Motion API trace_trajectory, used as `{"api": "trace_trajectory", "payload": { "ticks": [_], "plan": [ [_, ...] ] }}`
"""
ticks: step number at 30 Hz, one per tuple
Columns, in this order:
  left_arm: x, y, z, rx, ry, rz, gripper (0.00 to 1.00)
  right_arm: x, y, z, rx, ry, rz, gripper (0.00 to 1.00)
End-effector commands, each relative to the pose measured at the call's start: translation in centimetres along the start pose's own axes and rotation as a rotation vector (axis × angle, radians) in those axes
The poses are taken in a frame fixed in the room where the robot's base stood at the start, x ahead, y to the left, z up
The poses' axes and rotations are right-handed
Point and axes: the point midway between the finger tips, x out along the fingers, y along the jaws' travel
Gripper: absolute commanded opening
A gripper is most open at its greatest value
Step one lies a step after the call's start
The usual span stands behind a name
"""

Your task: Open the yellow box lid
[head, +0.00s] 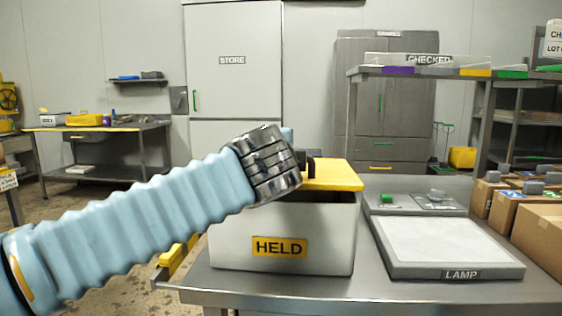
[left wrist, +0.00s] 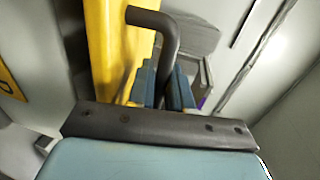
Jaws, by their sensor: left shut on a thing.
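The box (head: 300,222) is pale grey, carries a yellow HELD label and stands on the steel table. Its yellow lid (head: 335,175) shows at the top right of the box; my gripper hides the left part. I cannot tell whether the lid is raised at the hidden side. My left gripper (head: 292,162) is at the top of the box. In the left wrist view the blue fingers (left wrist: 165,88) are shut on the dark bent handle (left wrist: 160,25), beside the yellow lid (left wrist: 113,45). My right gripper is not in view.
A lamp panel (head: 455,272) lies right of the box, with a small switch unit (head: 415,202) behind it. Cardboard cartons (head: 540,225) stand at the far right. A shelf (head: 430,73) marked CHECKED rises behind. A yellow bar (head: 178,257) sits at the table's left edge.

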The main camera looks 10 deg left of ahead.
Motion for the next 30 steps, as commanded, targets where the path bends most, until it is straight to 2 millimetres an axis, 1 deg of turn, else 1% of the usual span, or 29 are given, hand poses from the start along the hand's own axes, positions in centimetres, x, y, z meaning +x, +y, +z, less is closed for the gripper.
{"api": "trace_trajectory", "payload": {
  "ticks": [1,6,9,12,18,26,27,29,30],
  "plan": [
    [0.0,-2.4,0.0,-0.003,0.0,-0.003,0.0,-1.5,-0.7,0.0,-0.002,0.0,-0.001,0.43],
    [1.2,-5.7,-0.1,-0.005,-0.001,-0.004,0.0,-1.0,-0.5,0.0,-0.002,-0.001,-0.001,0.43],
    [1.9,-7.3,-0.2,-0.004,0.0,-0.004,0.0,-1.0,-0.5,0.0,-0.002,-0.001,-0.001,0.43],
    [2.3,-8.5,-0.1,-0.003,0.0,-0.003,0.0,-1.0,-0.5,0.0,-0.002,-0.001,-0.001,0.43],
    [2.7,-9.4,-0.1,-0.001,0.001,-0.004,0.0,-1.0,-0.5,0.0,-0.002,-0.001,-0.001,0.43],
    [2.7,-9.6,-0.1,-0.002,0.002,-0.007,0.0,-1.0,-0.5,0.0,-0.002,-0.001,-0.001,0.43],
    [2.7,-9.6,-0.1,-0.002,0.002,-0.008,0.22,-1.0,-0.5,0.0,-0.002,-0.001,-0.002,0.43],
    [2.7,-9.6,-0.1,-0.002,0.003,-0.008,0.31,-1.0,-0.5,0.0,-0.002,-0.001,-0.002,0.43],
    [2.7,-9.6,-0.1,-0.002,0.002,-0.008,0.34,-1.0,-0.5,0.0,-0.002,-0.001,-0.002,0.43]
  ]
}}
